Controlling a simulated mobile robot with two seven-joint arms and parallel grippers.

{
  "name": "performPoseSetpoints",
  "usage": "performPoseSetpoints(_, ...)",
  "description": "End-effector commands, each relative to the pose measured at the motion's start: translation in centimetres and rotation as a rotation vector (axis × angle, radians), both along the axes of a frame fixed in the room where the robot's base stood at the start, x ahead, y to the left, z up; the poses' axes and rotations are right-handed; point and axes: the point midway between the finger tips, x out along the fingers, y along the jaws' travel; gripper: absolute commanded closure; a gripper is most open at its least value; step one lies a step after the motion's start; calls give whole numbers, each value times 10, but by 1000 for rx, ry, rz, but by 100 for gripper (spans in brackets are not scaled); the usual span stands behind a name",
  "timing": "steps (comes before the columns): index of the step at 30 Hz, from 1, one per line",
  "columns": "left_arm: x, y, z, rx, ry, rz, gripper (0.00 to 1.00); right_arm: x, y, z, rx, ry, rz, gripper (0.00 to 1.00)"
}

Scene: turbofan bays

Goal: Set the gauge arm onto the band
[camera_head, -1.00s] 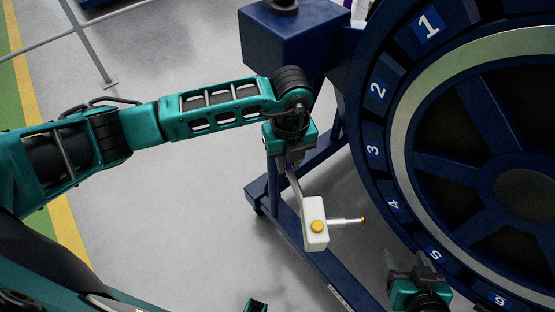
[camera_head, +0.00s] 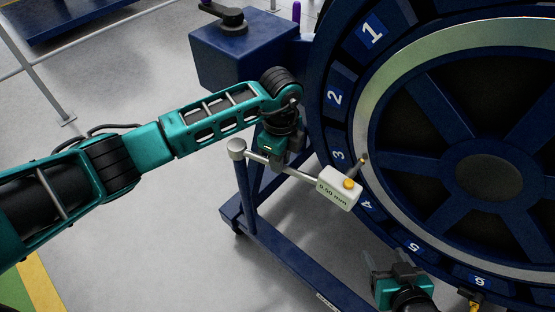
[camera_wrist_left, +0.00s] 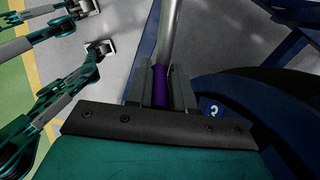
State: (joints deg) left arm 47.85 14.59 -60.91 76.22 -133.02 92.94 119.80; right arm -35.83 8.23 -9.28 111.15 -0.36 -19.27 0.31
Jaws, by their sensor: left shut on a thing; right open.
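The gauge arm (camera_head: 338,190) is a silver rod with a round end cap, a white block marked "0.50 mm", a yellow button and a thin probe. My left gripper (camera_head: 283,163) is shut on it; the left wrist view shows the fingers (camera_wrist_left: 160,92) around its purple grip (camera_wrist_left: 159,84). The pale metal band (camera_head: 384,88) rings the dark blue spoked wheel. The probe tip appears over the band's left edge near label 3; I cannot tell if they touch. My right gripper (camera_head: 394,262) is open and empty, low in front of the wheel near label 5.
Numbered blue blocks, such as block 2 (camera_head: 336,97), line the wheel's outer rim. A blue box (camera_head: 240,55) with a dark crank stands at upper left. The blue stand's base rail (camera_head: 290,258) runs below. Grey floor (camera_head: 150,240) is clear at left.

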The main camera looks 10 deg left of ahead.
Motion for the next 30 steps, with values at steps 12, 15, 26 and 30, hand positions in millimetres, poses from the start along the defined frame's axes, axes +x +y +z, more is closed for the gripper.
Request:
performPoseSetpoints(12, 1, 0, 0, 1, 1, 6, 100, 0, 0, 0, 0, 1, 1, 33)
performPoseSetpoints(15, 1, 0, 0, 1, 1, 6, 70, 0, 0, 0, 0, 1, 1, 33)
performPoseSetpoints(26, 1, 0, 0, 1, 1, 7, 56, 0, 1, 0, 1, 0, 0, 33)
performPoseSetpoints(30, 1, 0, 9, -1, -2, 6, 56, 0, 1, 1, 1, 0, 0, 33)
